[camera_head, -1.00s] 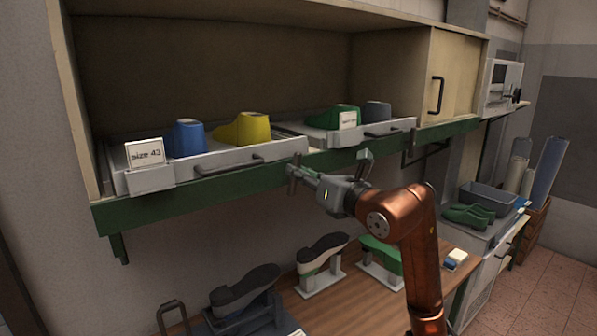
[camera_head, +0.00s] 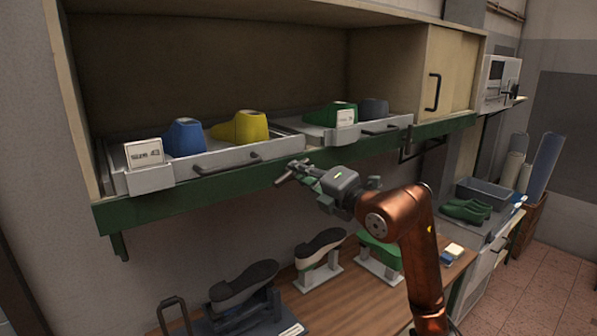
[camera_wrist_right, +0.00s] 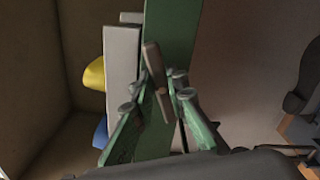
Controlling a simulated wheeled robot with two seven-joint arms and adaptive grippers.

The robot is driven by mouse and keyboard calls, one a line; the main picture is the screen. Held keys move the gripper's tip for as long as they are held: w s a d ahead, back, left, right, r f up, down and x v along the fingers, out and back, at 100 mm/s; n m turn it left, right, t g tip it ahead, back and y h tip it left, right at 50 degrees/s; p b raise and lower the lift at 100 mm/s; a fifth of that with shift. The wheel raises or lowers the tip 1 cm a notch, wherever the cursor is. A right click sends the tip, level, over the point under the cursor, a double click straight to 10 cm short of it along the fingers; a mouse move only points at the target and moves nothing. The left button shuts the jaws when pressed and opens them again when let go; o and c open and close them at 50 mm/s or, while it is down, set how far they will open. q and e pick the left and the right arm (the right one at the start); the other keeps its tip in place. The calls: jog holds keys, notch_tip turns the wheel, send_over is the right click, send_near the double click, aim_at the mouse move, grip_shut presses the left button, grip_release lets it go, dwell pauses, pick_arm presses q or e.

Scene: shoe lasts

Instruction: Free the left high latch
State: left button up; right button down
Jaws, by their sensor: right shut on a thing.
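The left high tray (camera_head: 215,162) sits in the upper cabinet, with a blue last (camera_head: 184,137), a yellow last (camera_head: 241,128) and a size card (camera_head: 144,153) on it. The green rail (camera_head: 240,180) runs below its front. My right gripper (camera_head: 291,172) is at this rail, below the tray's right end. In the wrist view, a small brown latch lever (camera_wrist_right: 153,62) stands against the green rail (camera_wrist_right: 172,30), and my right gripper (camera_wrist_right: 157,98) is shut on it. The fingers hide part of the lever. My left gripper is not in view.
A second tray (camera_head: 385,134) with a green last (camera_head: 330,114) and a grey last (camera_head: 374,110) sits to the right. Below, several shoe lasts on stands occupy the wooden bench (camera_head: 350,295). A cabinet door (camera_head: 455,75) is at the right.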

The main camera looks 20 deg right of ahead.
jog(key=shift+d+f+m+p, duration=0.1)
jog(key=shift+m+p, duration=0.05)
jog(key=shift+m, duration=0.95)
jog(key=shift+f+m+p, duration=0.1)
jog(key=shift+m+p, duration=0.05)
jog(key=shift+m, duration=0.95)
jog(key=c, duration=1.9)
grip_release()
jog(key=v, duration=1.2)
